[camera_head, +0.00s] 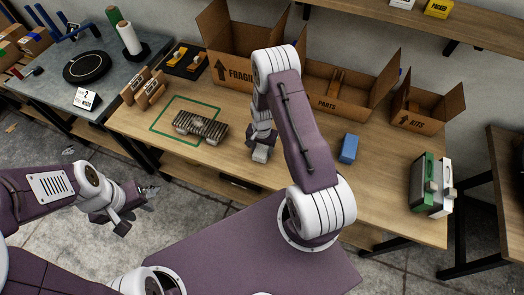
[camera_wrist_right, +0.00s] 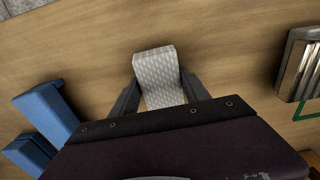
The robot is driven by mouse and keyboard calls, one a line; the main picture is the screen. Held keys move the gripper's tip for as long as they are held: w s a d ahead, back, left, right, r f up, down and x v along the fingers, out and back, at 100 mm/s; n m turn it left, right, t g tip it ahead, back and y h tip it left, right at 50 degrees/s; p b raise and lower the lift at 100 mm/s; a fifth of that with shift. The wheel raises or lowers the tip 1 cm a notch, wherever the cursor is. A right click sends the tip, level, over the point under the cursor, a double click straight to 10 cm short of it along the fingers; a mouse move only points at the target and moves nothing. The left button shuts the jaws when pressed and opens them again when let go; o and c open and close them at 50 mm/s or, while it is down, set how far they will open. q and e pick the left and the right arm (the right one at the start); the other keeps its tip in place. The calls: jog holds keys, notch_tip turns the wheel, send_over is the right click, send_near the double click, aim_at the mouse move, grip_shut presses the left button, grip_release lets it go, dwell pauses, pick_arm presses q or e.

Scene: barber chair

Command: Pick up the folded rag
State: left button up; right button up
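The folded rag (camera_wrist_right: 160,72) is a pale grey textured cloth. In the right wrist view it lies between the two fingers of my right gripper (camera_wrist_right: 158,82), its far end reaching past the fingertips. The fingers stand spread on either side of it, and the palm hides its near end. In the head view the rag (camera_head: 260,154) shows as a small grey patch on the table, just below my right gripper (camera_head: 261,143), which the arm partly hides. My left gripper (camera_head: 148,192) is apart from the table, over the floor, too small to judge.
A striped object (camera_head: 200,127) lies in a green outline (camera_head: 161,131), left of my right gripper. A blue block (camera_head: 348,148) is to its right. Open cardboard boxes (camera_head: 323,97) stand along the back. Green and white upright items (camera_head: 431,184) stand at the right end. Wood is bare in between.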

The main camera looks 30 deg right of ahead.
aim_at(265, 148)
jog(key=shift+c, duration=1.4)
jog(key=shift+r, duration=0.1)
jog(key=shift+w+r, duration=0.1)
jog(key=shift+r, duration=0.2)
jog(key=r, duration=0.2)
jog(key=d+r, duration=0.1)
jog(key=r, duration=0.1)
jog(key=shift+d, duration=0.15)
jog(key=s+d+r+b, duration=0.1)
jog(key=s+d+r, duration=0.1)
jog(key=d+r, duration=0.4)
jog(key=d, duration=0.4)
jog(key=shift+s, duration=0.25)
jog(key=shift+d+r, duration=0.1)
